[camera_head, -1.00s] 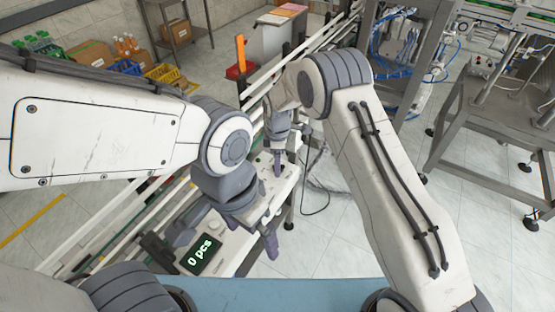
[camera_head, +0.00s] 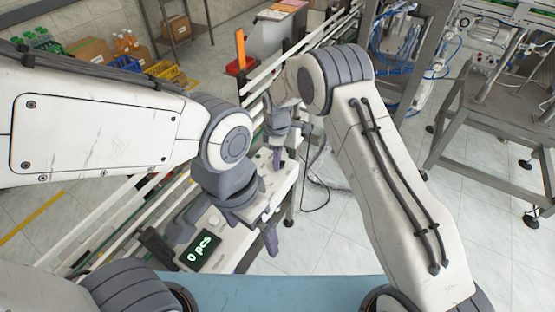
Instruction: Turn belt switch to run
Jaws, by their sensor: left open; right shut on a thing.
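The white control panel (camera_head: 228,250) slopes across the middle, with a lit display (camera_head: 200,248) reading "0 pcs" at its near end. My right gripper (camera_head: 277,160) is shut at the panel's far end, fingers pointing down. What it holds there is hidden by its fingers; I cannot make out the belt switch or its position. My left gripper (camera_head: 232,232) is open above the near part of the panel, just beyond the display. Its right finger reaches past the panel's right edge. The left wrist covers the middle of the panel.
Conveyor rails (camera_head: 120,215) run diagonally behind the panel. An orange upright piece (camera_head: 240,48) stands beside a red bin (camera_head: 238,68). Crates with bottles (camera_head: 122,64) sit at the back left. A metal machine frame (camera_head: 480,145) stands at right. Floor between is clear except a black cable.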

